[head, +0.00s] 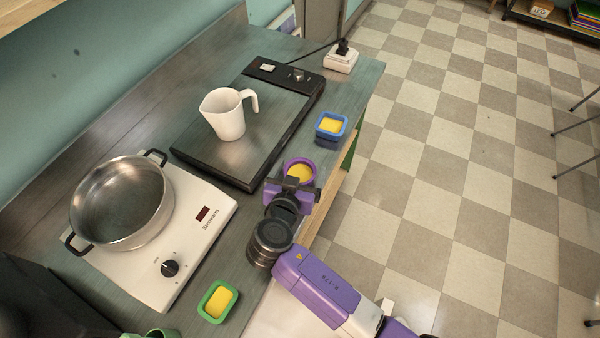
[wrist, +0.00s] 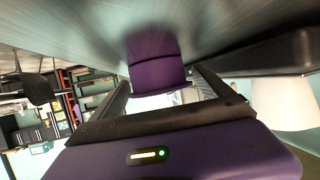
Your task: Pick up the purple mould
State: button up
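The purple mould (head: 287,167) is a small round cup with yellow filling, standing upright near the worktop's front edge in the head view. My gripper (head: 293,184) is right at its near side and hides part of it. In the wrist view the mould (wrist: 155,68) shows upside down, between the two spread fingers of my gripper (wrist: 160,82). The fingers are open, one on each side of the mould. Whether the fingertips touch its wall is hard to tell.
A blue mould (head: 331,127) stands just beyond, and a green mould (head: 217,301) nearer me. A hotplate (head: 190,245) with a steel pot (head: 122,203) is at left. The worktop's edge is close on the right.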

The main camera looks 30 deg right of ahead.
jog(key=c, duration=1.1)
jog(key=shift+r, duration=0.1)
jog(key=shift+c, duration=0.2)
